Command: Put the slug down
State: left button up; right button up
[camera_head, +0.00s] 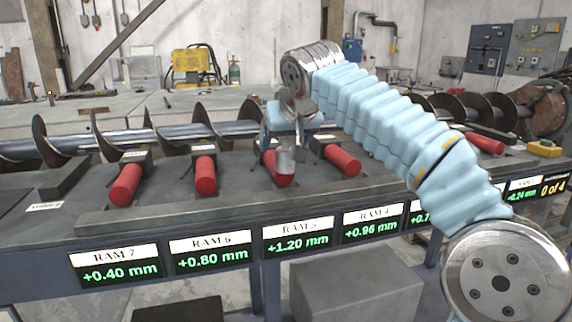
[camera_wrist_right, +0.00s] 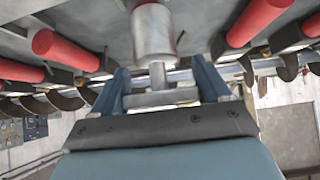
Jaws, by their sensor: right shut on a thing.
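The slug (camera_head: 286,161) is a small silver cylinder with a thin stem. My right gripper (camera_head: 291,135) is shut on it and holds it hanging down at the red cylinder (camera_head: 278,181) above the RAM 5 display. In the right wrist view the slug (camera_wrist_right: 152,30) shows at top centre, its stem between the fingers of my right gripper (camera_wrist_right: 160,92). A little red shows behind the slug there. I cannot tell whether the slug touches the red cylinder or the bench. The slug hides part of that cylinder. My left gripper is not in view.
The long auger (camera_head: 180,132) lies behind the row of red cylinders. Red cylinders stand on both sides, at RAM 6 (camera_head: 205,176) and RAM 4 (camera_head: 343,160). The bench's front strip (camera_head: 150,217) is bare. The RAM 5 display (camera_head: 298,238) reads +1.20 mm; a counter (camera_head: 553,186) reads 0 of 4.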

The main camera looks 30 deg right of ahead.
aim_at(286, 161)
jog(key=shift+w+d+f, duration=0.25)
jog(key=shift+w+f, duration=0.15)
jog(key=shift+f, duration=0.25)
jog(key=f, duration=0.2)
jog(key=w+d+f, duration=0.1)
jog(key=f, duration=0.1)
jog(key=shift+b, duration=0.4)
jog(key=shift+c, duration=1.2)
jog(key=shift+a+f, duration=0.1)
jog(key=shift+f, duration=0.15)
jog(key=o, duration=1.4)
jog(key=v, duration=1.2)
jog(key=shift+p, duration=0.35)
